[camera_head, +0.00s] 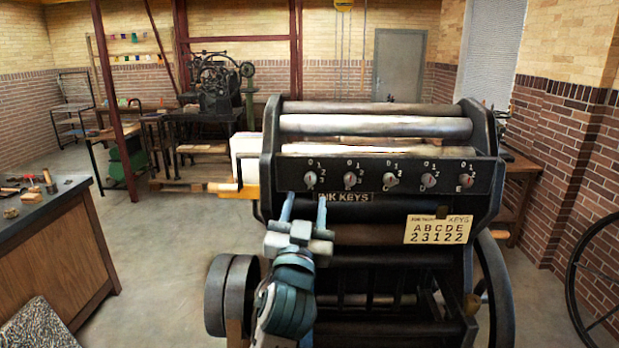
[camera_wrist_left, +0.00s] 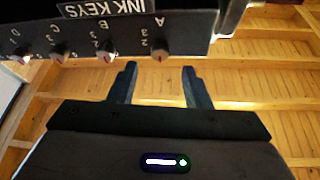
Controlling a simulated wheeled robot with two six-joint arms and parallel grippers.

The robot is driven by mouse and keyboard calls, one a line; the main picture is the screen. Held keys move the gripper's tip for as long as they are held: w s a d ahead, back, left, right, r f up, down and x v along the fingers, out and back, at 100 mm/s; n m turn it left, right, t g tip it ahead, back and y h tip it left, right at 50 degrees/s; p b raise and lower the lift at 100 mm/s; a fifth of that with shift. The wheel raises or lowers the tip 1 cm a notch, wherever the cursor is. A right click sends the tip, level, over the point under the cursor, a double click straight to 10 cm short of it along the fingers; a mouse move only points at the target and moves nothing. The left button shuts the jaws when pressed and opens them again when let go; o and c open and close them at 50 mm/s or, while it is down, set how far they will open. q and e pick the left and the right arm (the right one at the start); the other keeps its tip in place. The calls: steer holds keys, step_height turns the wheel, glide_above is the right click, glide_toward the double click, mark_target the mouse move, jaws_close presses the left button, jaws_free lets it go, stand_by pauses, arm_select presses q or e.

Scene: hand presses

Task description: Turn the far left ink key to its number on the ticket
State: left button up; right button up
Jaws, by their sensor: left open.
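The far left ink key (camera_head: 311,179), a grey knob lettered A in the wrist view (camera_wrist_left: 160,52), sits at the left end of a row of several knobs on the black press panel. Small numbers ring it; its exact setting is too small to tell. The ticket (camera_head: 438,229) at the press's lower right reads A B C D E over 2 3 1 2 2, so A shows 2. My left gripper (camera_head: 304,203) is open and empty, its fingers pointing up just below the far left key. In the wrist view the key lies between the fingertips' lines (camera_wrist_left: 159,70), apparently apart from them.
The other ink keys (camera_head: 350,179) continue rightward along the panel. The INK KEYS plate (camera_head: 345,197) is just right of my fingers. Metal rollers (camera_head: 375,128) lie above the panel. A wooden bench (camera_head: 50,240) stands at the left, with clear floor between.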

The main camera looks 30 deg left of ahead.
mark_target(310, 182)
arm_select(q)
steer(key=p+x, duration=0.1)
steer(key=x, duration=0.4)
steer(key=shift+s+r+p, duration=0.1)
steer(key=shift+p, duration=0.25)
steer(key=shift+w+a+r, duration=0.1)
steer(key=shift+w+a, duration=0.2)
steer(key=shift+w, duration=0.3)
steer(key=shift+c, duration=0.4)
